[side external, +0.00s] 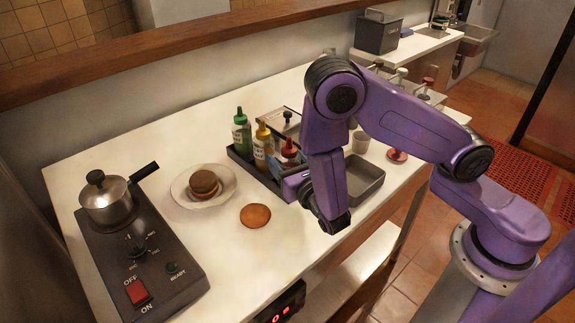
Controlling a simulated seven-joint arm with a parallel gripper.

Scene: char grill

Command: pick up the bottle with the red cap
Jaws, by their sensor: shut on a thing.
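The bottle with the red cap (289,152) is at the right end of the dark tray (240,159), beside the yellow bottle. Its red upper part shows; its lower body is hidden behind my gripper. My gripper (292,183) reaches in from the right, low at the tray's front right end, and is shut on the red-capped bottle. The bottle looks upright; I cannot tell whether its base still touches the tray.
A yellow bottle (262,147) and a green bottle (241,132) stand close on the left. A metal pan (367,180) lies to the right. A plate (178,187) with a stacked bun, a loose round patty (255,216) and a pot (107,203) on a burner are farther left.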

